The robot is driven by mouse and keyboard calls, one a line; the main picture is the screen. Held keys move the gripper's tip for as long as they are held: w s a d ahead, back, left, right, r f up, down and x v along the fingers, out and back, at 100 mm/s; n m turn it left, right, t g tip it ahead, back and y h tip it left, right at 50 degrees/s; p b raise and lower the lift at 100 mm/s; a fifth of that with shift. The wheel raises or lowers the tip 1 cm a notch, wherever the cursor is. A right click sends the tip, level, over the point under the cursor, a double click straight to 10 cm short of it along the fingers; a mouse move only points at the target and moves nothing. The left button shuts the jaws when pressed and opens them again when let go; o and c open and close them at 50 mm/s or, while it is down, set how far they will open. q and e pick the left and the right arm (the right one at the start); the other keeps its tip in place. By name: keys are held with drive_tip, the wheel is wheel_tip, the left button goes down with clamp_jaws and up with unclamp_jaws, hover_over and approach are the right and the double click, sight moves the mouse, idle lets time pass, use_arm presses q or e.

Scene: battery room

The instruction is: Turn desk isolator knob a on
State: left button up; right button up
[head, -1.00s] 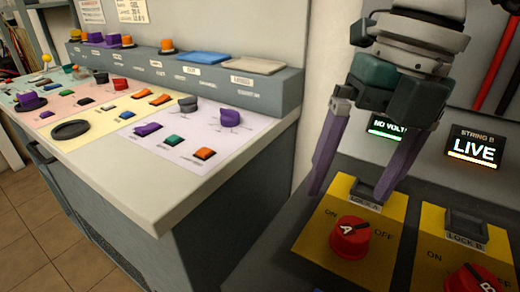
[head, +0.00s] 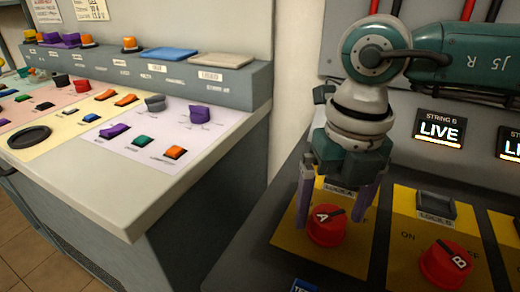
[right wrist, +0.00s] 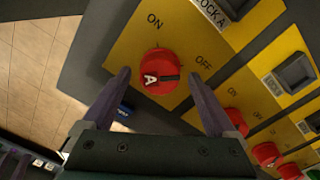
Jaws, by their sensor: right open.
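The isolator knob A (head: 326,228) is a red round knob with a black bar and a white letter A, on a yellow plate (head: 290,240). In the right wrist view the knob (right wrist: 161,72) has its bar pointing toward the OFF label, with ON above it. My right gripper (head: 331,222) is open, its two purple fingers pointing down on either side of knob A. The wrist view shows small gaps between the fingertips (right wrist: 160,76) and the knob. My left gripper is out of view.
Red knob B (head: 446,264) sits on the neighbouring yellow plate to the right, below a lock B slot. A display (head: 439,131) above reads STRING B LIVE. A control desk (head: 150,195) with coloured knobs and buttons stands left, beyond a gap.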

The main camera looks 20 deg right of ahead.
drive_tip(key=c, duration=1.4)
drive_tip(key=shift+o, duration=0.2)
